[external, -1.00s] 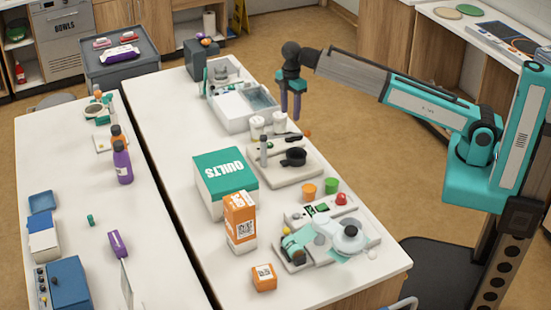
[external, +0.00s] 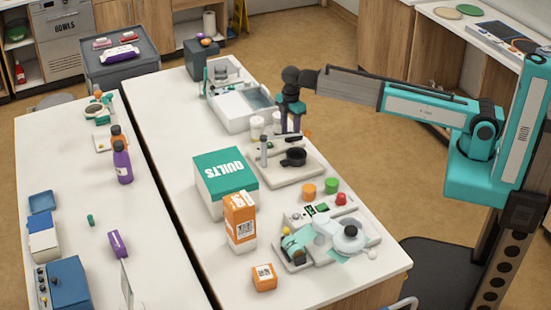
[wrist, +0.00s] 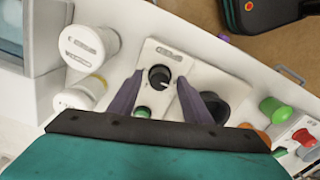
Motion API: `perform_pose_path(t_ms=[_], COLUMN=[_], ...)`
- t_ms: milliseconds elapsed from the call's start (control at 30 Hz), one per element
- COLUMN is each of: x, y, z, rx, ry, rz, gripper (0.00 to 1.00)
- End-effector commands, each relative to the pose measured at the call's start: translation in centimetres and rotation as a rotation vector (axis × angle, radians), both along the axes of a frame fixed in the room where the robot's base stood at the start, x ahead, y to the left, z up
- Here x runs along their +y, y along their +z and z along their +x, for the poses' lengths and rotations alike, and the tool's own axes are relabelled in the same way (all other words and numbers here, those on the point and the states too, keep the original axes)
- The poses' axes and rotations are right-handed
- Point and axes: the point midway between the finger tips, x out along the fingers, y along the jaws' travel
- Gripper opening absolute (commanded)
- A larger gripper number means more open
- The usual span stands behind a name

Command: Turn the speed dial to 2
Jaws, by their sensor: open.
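The speed dial (wrist: 159,77) is a round black knob on a pale panel (wrist: 172,56) in the wrist view. A light pointer mark on it faces toward the lower right of that picture. Its scale markings are too small to read. My gripper (wrist: 160,84) is open, with its two dark purple fingers on either side of the knob in that view. I cannot tell whether they touch it. In the external view my gripper (external: 286,125) points down over the bench, and the dial is mostly hidden behind it.
Two white lidded pots (wrist: 88,45) stand left of the panel in the wrist view. A black round pan (external: 293,157) and a grey upright cylinder (external: 263,150) are close by. Orange (external: 309,191), green (external: 331,186) and red (external: 341,199) pieces lie nearer the front.

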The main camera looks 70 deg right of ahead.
Motion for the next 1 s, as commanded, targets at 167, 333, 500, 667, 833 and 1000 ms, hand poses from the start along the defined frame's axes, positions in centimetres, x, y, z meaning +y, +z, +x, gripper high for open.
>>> perform_pose_path(t_ms=[167, 333, 500, 667, 833, 1000], x=[-0.01, -0.01, 0.0, 0.0, 0.01, 0.02], y=[-0.34, -0.35, -0.35, -0.34, -0.34, -0.35], z=[0.01, 0.01, 0.0, -0.01, -0.02, -0.02], rx=[-0.001, -0.001, 0.0, 0.0, 0.0, 0.001], ry=[0.0, 0.0, 0.0, 0.0, -0.007, -0.039], rz=[0.0, 0.0, 0.0, 0.0, 0.0, 0.0], gripper=[0.44, 0.44, 0.24, 0.03, 0.03, 0.03])
